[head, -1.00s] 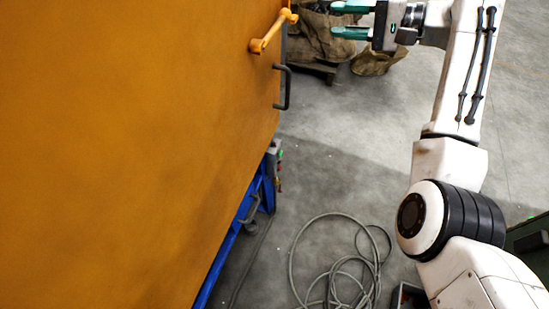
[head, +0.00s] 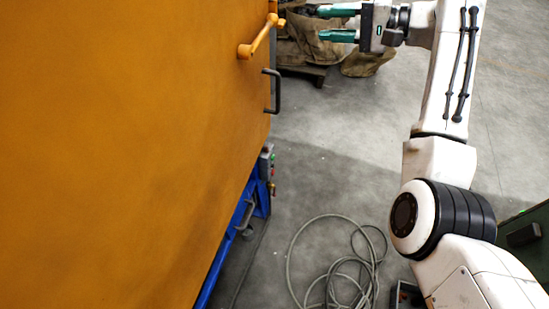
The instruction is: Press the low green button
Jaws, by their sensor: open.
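A small grey control box (head: 266,162) sits low at the blue frame's far end, beside the orange machine. It is seen almost edge-on, with tiny coloured buttons on its right face. A greenish spot (head: 272,158) shows there, but it is too small to tell clearly which button it is. My gripper (head: 322,23) is at the top of the head view, beyond and to the right of the box in the picture. Its two green-tipped fingers point left and are apart, with nothing between them.
The orange machine door (head: 130,150) fills the left, with an orange lever (head: 258,38) and a black handle (head: 277,92) sticking out. A grey hose (head: 340,260) lies coiled on the floor. Brown sacks (head: 300,45) lie behind my gripper. The middle floor is clear.

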